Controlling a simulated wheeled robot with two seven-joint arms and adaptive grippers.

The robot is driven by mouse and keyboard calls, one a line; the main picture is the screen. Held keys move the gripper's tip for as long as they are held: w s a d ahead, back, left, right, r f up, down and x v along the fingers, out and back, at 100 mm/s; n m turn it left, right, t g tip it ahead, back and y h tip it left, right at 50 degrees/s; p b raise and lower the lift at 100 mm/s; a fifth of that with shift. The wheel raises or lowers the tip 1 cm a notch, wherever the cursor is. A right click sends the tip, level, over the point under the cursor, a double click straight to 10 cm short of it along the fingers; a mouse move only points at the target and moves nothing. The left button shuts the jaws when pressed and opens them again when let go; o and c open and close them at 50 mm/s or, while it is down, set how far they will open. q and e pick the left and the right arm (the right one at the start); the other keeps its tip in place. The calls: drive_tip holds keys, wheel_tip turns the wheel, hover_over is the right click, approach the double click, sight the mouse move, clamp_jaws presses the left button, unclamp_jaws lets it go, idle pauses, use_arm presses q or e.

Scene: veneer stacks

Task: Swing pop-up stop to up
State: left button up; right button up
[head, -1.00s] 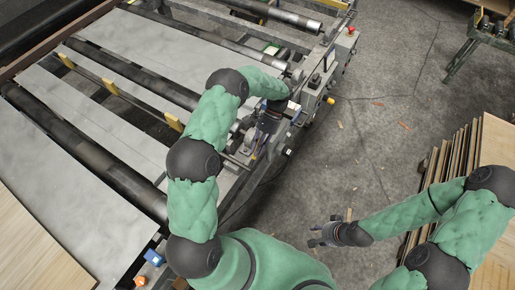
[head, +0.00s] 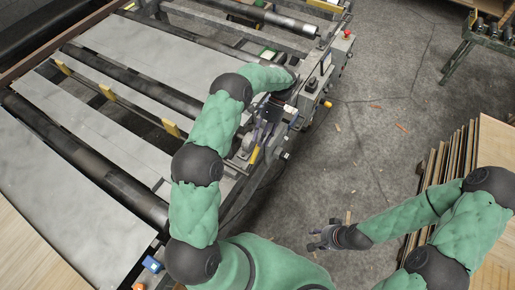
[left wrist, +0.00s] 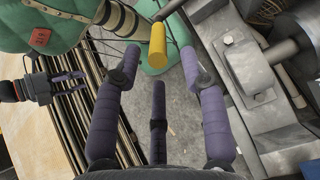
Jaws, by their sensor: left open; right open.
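A yellow cylindrical grip (left wrist: 158,45), which looks like the handle of the pop-up stop, stands out between and just beyond my left fingertips in the left wrist view. A yellow piece (head: 253,155) also shows just below my left gripper in the head view. My left gripper (left wrist: 160,64) is open, its purple fingers spread either side of the yellow grip without visible contact. In the head view, my left gripper (head: 262,138) hangs at the right side of the roller machine. My right gripper (head: 322,237) is open and empty above the floor. The stop's pivot is not clear.
The roller machine (head: 88,152) carries grey sheets, rollers and yellow strips. A control box (head: 318,82) with a red button and another yellow handle (head: 327,103) stands beside my left gripper. Veneer stacks (head: 450,158) stand at right. The floor between (head: 370,130) is mostly clear.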

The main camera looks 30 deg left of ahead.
use_arm(q)
drive_tip(key=v, duration=0.6)
drive_tip(key=shift+f, duration=0.1)
idle(0.4)
